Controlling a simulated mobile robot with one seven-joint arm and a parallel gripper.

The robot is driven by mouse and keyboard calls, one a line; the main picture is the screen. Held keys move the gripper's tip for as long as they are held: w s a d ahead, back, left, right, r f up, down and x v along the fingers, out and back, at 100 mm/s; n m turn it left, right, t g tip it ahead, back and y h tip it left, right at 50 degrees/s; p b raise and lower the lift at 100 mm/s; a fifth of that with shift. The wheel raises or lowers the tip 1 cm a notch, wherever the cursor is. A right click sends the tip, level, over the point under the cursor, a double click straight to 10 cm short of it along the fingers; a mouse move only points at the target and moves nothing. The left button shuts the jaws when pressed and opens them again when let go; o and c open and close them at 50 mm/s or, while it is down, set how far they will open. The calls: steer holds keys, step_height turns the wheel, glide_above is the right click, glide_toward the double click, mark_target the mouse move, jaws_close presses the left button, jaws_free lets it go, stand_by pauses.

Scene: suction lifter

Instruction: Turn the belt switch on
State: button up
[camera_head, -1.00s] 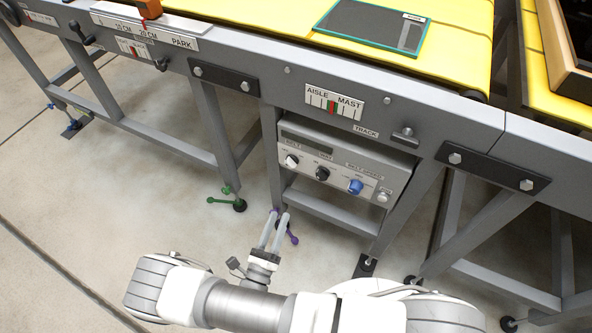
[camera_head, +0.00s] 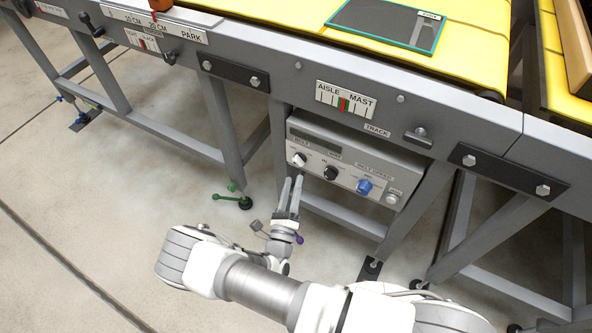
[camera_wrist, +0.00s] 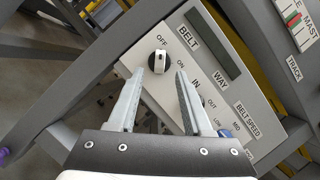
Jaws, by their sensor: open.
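The belt switch (camera_head: 299,159) is a white-and-black knob at the left end of the grey control panel (camera_head: 348,157) under the conveyor. In the wrist view the knob (camera_wrist: 158,62) sits below the BELT label, with OFF above it and ON to its right. Its white bar appears to point towards OFF. My gripper (camera_head: 293,179) is open and empty, just below and in front of the knob in the head view. In the wrist view its fingertips (camera_wrist: 160,74) spread to either side of the knob, apparently short of it. Contact cannot be told.
A black way knob (camera_head: 331,173) and a blue belt speed knob (camera_head: 364,187) sit right of the switch. The conveyor frame (camera_head: 290,82) overhangs the panel, and a grey leg (camera_head: 279,140) stands to its left. A dark plate (camera_head: 385,26) lies on the yellow belt (camera_head: 460,65).

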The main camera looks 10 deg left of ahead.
mark_target(297, 166)
steer(key=x, duration=0.5)
steer(key=shift+s, duration=0.1)
jaws_close()
